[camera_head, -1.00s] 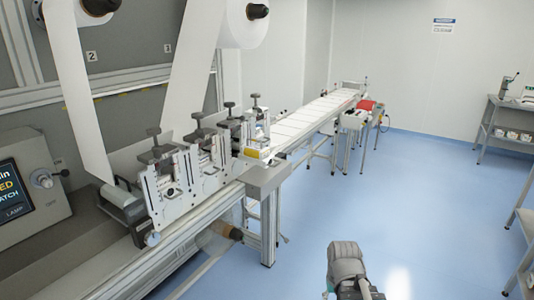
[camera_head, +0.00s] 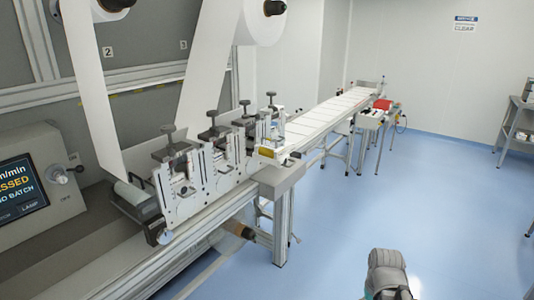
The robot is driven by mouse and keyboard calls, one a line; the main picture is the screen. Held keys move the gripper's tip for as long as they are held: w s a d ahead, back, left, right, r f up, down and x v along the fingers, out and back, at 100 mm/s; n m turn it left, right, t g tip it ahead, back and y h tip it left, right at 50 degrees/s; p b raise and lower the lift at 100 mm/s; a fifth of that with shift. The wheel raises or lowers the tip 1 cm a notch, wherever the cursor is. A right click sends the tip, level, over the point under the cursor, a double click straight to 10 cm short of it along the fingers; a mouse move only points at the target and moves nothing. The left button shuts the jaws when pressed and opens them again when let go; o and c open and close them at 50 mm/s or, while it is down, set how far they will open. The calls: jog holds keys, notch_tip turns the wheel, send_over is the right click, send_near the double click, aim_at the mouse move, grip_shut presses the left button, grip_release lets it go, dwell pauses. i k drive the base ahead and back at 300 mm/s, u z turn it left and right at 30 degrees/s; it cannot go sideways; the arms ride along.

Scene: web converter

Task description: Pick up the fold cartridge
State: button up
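A row of upright white plate units (camera_head: 182,180) with dark knobs on top stands on the near part of the converter line. A further unit (camera_head: 268,133) with a yellow part at its base stands at the right end of this row. I cannot tell which of these, if any, is the fold cartridge. A grey rounded part of my arm shows at the bottom right, over the floor and well apart from the units. My gripper is not in view.
A control box with a lit screen (camera_head: 23,190) stands at the left. A conveyor (camera_head: 322,119) with white sheets runs to the back, beside a small table with a red item (camera_head: 382,104). A shelf (camera_head: 515,125) stands at the right. Blue floor (camera_head: 400,190) is open between.

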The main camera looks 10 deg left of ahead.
aim_at(275, 152)
jog(key=z, duration=0.1)
jog(key=i, duration=1)
jog(key=u, duration=0.05)
